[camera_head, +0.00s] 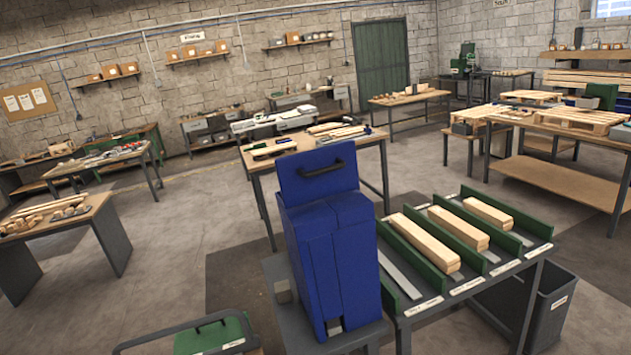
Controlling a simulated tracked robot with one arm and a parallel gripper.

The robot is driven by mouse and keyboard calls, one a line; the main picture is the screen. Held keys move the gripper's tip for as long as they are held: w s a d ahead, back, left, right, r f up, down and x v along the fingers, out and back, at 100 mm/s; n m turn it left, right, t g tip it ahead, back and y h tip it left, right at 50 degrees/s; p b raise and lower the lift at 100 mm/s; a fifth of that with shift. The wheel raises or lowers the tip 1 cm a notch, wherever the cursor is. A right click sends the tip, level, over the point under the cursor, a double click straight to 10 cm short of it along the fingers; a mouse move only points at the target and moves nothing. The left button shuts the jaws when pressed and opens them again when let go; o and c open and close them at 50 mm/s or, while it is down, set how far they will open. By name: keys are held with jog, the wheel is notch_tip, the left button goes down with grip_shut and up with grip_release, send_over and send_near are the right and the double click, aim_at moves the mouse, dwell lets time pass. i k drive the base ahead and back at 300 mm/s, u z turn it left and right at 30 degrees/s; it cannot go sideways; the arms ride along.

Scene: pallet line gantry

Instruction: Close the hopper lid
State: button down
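The blue hopper (335,260) stands upright near the middle of the view, on a dark grey stand (285,305). Its blue lid (305,188) is open: the panel stands up at the top of the hopper, tilted, with a dark bar handle (322,168) across its face. A small grey opening shows low on the hopper's front. The inside of the hopper cannot be made out. My gripper is not in view.
Right of the hopper is a rack (470,285) with green dividers and wooden boards. A workbench (375,140) is behind. A black rail (170,330) with a green panel is at the bottom left.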

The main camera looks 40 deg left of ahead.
aim_at(313, 175)
jog(key=i, duration=0.85)
jog(key=z, duration=0.05)
